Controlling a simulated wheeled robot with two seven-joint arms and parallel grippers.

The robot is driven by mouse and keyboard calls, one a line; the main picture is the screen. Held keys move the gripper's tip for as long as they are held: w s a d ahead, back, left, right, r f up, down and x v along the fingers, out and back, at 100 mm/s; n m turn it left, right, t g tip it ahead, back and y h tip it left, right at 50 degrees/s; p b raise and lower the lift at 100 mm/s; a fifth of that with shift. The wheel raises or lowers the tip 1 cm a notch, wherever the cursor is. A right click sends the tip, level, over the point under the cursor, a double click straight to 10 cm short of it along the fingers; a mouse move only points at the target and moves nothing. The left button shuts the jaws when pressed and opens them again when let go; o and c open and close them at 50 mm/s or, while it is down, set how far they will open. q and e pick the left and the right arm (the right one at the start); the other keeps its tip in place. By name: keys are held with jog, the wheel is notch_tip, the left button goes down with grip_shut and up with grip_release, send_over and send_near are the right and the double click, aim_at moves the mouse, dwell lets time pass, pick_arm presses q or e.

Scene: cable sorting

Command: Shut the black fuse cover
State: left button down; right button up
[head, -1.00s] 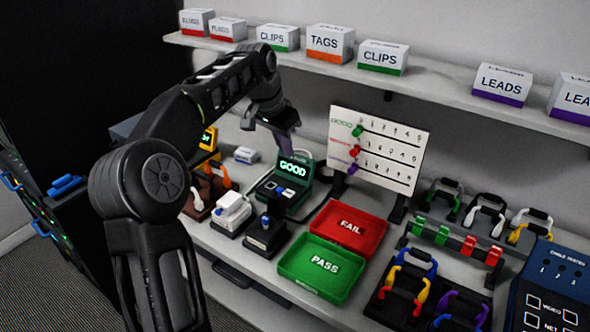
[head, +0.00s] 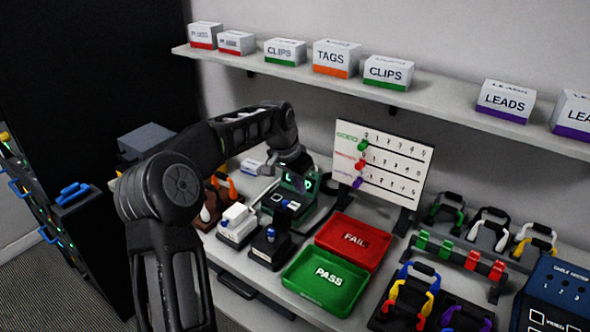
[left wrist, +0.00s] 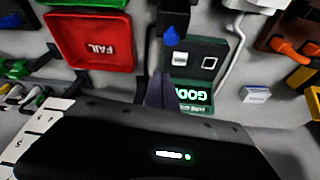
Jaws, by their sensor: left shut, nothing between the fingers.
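The black fuse unit (head: 268,250) stands on the bench in front of the green tester, in the head view. A dark upright part with a blue top rises from it; I cannot tell clearly how its cover sits. In the left wrist view a blue tip (left wrist: 172,37) shows beyond my fingers. My left gripper (head: 302,180) is shut and empty, in front of the tester's screen and behind the fuse unit, apart from it. Its closed fingers also show in the left wrist view (left wrist: 161,92). My right gripper is not in view.
A white unit (head: 237,223) stands just left of the black one. The green tester (head: 283,207) is close to my left fingers. The red FAIL tray (head: 375,262) and green PASS tray (head: 350,301) lie to the right. A scoreboard (head: 395,150) stands behind.

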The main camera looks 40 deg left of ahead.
pick_arm(q)
jog(key=s, duration=0.3)
jog(key=shift+s+a+f+p, duration=0.1)
jog(key=shift+s+a+p, duration=0.15)
jog(key=shift+s+p, duration=0.15)
